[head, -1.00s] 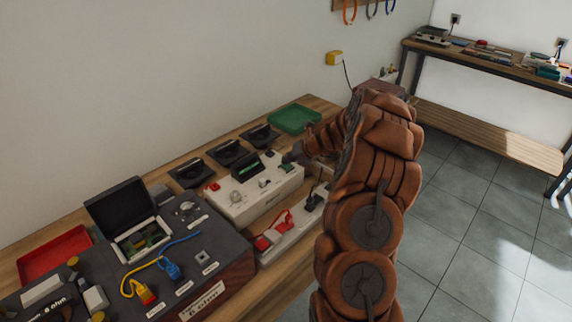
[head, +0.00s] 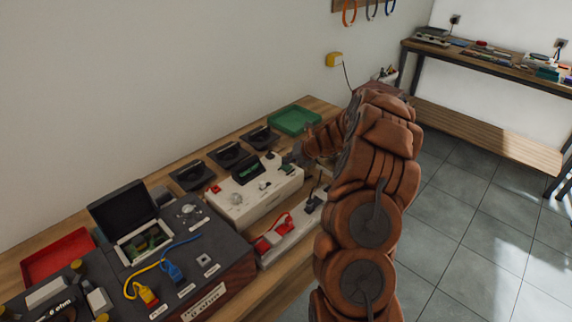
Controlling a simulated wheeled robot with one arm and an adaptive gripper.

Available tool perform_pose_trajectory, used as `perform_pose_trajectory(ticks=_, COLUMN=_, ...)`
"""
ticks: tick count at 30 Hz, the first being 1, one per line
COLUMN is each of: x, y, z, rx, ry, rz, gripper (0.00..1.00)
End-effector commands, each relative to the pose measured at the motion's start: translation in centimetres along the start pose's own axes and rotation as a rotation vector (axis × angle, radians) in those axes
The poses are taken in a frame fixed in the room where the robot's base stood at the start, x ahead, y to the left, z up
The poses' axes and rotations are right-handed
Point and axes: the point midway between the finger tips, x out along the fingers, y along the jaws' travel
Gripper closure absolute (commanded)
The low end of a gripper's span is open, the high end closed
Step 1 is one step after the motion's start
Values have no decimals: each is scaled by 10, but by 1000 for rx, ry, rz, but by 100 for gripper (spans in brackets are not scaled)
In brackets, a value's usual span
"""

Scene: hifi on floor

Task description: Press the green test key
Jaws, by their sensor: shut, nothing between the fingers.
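The white test instrument (head: 262,197) stands on the wooden bench, with a dark display showing green (head: 246,171), a red button (head: 215,189) and a pale round knob (head: 237,198) on top. A small dark-green key (head: 286,168) shows at its far right end. My gripper (head: 293,161) is shut and empty, right by that end and close to the key. I cannot tell whether its fingertips touch the key. My brown arm hides the bench right of the instrument.
A dark box (head: 225,262) with yellow and blue plugs stands at the front left. A power strip with a red switch (head: 262,246) lies before the instrument. Black holders (head: 226,154) and a green tray (head: 293,121) line the back. A red tray (head: 45,262) lies at left.

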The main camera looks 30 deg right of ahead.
Motion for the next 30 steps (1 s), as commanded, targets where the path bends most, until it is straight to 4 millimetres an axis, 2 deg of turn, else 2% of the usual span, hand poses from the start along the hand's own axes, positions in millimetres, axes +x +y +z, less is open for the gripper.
perform_pose_trajectory(ticks=17, x=-6, y=4, z=4, rx=0, ry=0, rz=0, gripper=100)
perform_pose_trajectory(ticks=30, x=-26, y=19, z=19, rx=0, ry=0, rz=0, gripper=100)
